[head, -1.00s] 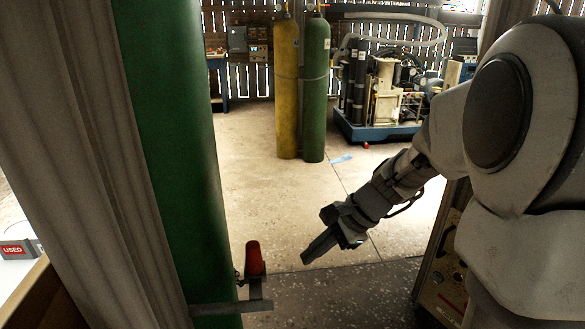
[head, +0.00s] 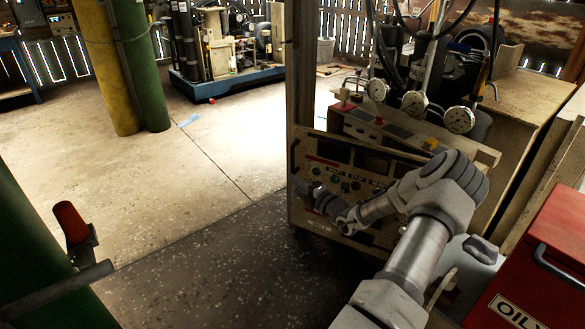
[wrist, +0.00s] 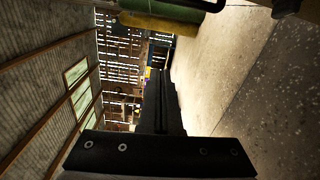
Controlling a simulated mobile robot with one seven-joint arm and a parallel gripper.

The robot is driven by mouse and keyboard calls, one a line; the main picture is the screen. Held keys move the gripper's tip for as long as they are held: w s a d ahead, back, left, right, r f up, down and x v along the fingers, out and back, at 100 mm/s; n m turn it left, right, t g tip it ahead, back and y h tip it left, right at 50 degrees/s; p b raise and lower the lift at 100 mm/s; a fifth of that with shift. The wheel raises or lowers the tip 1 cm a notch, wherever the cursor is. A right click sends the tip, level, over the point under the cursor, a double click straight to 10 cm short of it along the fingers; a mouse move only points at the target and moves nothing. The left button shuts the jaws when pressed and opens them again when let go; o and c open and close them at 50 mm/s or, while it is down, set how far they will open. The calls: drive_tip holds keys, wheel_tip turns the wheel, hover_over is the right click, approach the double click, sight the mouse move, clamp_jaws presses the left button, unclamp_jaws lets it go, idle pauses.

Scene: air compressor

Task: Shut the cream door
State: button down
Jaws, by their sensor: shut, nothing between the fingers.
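A cream panel (head: 338,172) with buttons, small lamps and a black handle (head: 293,156) at its left edge stands on the compressor unit in the head view. I cannot tell for certain that it is the cream door, or whether it stands ajar. My gripper (head: 304,188) is in front of the panel's left part, seeming near its face; I cannot tell if it touches. My forearm hides the panel's lower right. In the wrist view my fingers (wrist: 160,102) are together and empty, facing a slatted wall and floor.
Gauges (head: 414,103) stand above the panel. A red oil cabinet (head: 545,262) is close at the right. A green cylinder (head: 28,245) with a red-handled bracket (head: 72,224) stands at the left. The floor (head: 190,190) between them is clear.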

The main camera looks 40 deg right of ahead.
sight(292, 162)
drive_tip(key=shift+w+d+f+m+h+b, duration=0.2)
drive_tip(key=shift+w+d+m+b, duration=0.15)
drive_tip(key=shift+w+d+b, duration=0.8)
drive_tip(key=shift+w+d+f+m+h+b, duration=0.25)
drive_tip(key=shift+w+d+b, duration=0.4)
drive_tip(key=shift+w+d, duration=1)
drive_tip(key=shift+w+d+f+m+h+b, duration=0.15)
drive_tip(key=shift+w+d+m+b, duration=0.25)
drive_tip(key=shift+w+d+b, duration=1)
drive_tip(key=shift+w+a+p, duration=0.35)
drive_tip(key=shift+p, duration=0.15)
